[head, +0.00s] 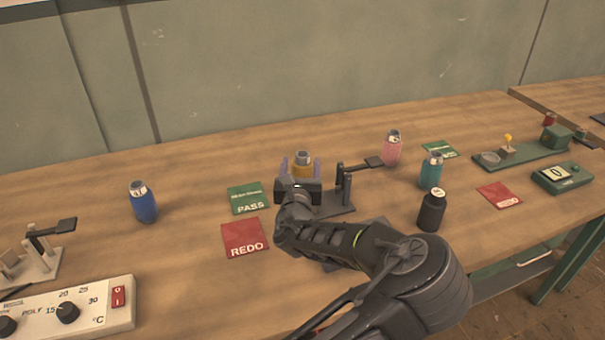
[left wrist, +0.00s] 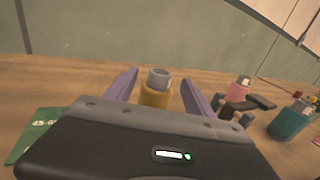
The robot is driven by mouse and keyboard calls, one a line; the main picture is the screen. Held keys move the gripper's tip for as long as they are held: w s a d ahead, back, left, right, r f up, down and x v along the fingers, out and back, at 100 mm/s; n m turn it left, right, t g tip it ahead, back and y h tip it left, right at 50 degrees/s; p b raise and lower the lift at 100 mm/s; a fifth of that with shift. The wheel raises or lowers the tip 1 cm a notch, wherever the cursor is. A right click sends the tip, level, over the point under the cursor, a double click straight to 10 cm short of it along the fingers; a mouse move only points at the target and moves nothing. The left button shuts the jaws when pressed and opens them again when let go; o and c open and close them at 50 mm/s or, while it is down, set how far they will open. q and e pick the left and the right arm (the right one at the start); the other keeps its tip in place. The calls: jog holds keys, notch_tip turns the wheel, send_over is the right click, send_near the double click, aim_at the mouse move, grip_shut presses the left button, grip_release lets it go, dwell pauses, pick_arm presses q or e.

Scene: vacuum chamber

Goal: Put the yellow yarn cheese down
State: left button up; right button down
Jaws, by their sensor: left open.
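The yellow yarn cheese (head: 302,170) stands upright on the wooden table, with a grey core showing at its top. My left gripper (head: 301,166) is around it, with one purple finger on each side. In the left wrist view the cheese (left wrist: 156,94) stands between the two open fingers (left wrist: 152,88), with a gap visible on both sides. The cheese's lower part is hidden behind the gripper body, so its exact footing cannot be seen. My right gripper is not in view.
A dark stand with a lever (head: 345,190) is close to the right of my left gripper. Green PASS (head: 248,198) and red REDO (head: 244,238) cards lie left. Blue (head: 143,203), pink (head: 391,150), teal (head: 431,171) and black (head: 431,212) cheeses stand around.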

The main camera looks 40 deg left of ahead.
aim_at(302, 159)
pick_arm(q)
jog(key=p+x, duration=0.1)
jog(key=x, duration=0.4)
jog(key=shift+w, duration=0.1)
jog(key=shift+c, duration=0.5)
grip_shut()
dwell(0.4)
